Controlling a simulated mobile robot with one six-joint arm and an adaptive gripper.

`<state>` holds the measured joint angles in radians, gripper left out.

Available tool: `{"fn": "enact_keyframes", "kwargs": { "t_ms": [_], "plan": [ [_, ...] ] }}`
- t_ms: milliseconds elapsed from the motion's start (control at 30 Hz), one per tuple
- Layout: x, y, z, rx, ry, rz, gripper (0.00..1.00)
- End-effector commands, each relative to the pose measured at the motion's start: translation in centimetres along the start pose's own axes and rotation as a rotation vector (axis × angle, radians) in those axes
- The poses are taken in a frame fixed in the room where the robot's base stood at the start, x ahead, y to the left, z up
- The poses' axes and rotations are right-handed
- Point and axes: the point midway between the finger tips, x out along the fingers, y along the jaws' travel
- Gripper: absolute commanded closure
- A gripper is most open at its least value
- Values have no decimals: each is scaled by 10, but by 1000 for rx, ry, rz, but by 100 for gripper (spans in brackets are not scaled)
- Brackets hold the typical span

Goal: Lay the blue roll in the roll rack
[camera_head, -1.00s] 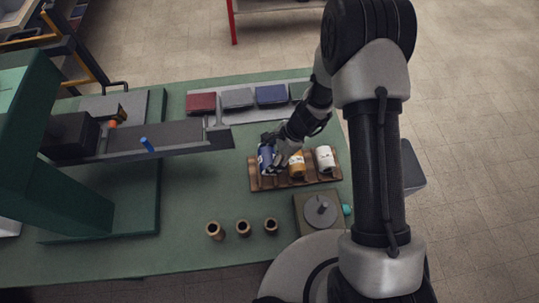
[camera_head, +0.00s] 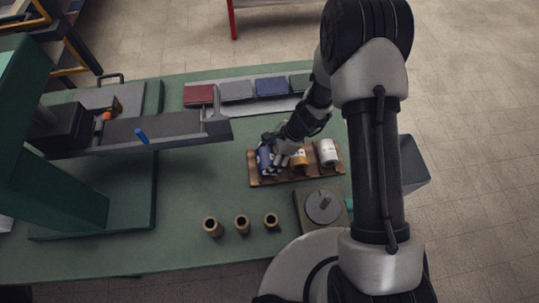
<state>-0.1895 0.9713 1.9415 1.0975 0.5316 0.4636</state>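The blue roll (camera_head: 264,158) is at the left end of the brown wooden roll rack (camera_head: 296,178), with a pale mark on it. My gripper (camera_head: 272,152) is at the roll, its dark fingers close around it. The fingers partly cover the roll, and I cannot tell whether they press on it. I also cannot tell whether the roll rests fully in its groove.
Three brown tubes (camera_head: 242,224) stand in front. A round-topped device (camera_head: 322,207) sits close to the rack's front right.

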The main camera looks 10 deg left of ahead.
Motion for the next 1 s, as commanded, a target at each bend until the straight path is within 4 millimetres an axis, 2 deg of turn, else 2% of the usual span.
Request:
{"fn": "enact_keyframes", "kwargs": {
  "t_ms": [267,667,833,1000],
  "plan": [
    [0,0,0,0,-1,0,6],
    [-2,0,1,0,-2,-1,6],
    [-23,-2,1,0,-2,-5,6],
    [-60,-2,0,-1,-1,-6,6]
  ]
}}
